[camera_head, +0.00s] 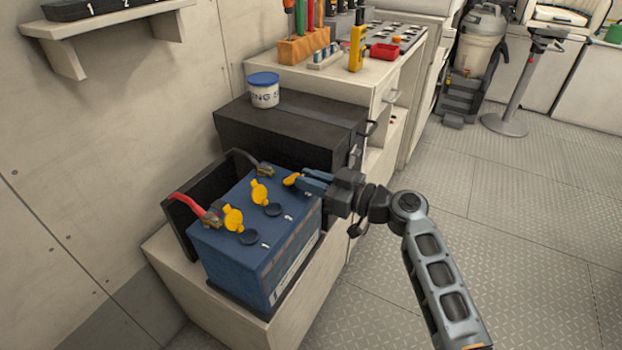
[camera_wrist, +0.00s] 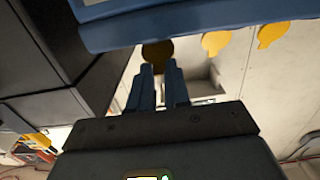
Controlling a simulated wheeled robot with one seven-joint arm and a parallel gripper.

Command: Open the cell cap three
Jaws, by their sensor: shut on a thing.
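A blue battery (camera_head: 259,255) stands on a pale bench. Two yellow cell caps, the near one (camera_head: 233,219) and the middle one (camera_head: 259,192), stand open beside dark round cell openings (camera_head: 249,238). The third yellow cap (camera_head: 291,180) is at the far end of the row, at the fingertips of my gripper (camera_head: 303,180). My gripper is shut on it, and its fingers hide the opening there. In the wrist view the fingertips (camera_wrist: 160,72) meet this cap (camera_wrist: 157,52), dark in shade and seemingly lifted. The two open caps show to its right (camera_wrist: 215,42).
A red cable clamp (camera_head: 189,204) sits at the battery's left corner, with a dark upright panel (camera_head: 180,207) behind. A black case (camera_head: 285,135) with a white-and-blue tub (camera_head: 264,90) stands behind the battery. The floor (camera_head: 500,230) at the right is clear.

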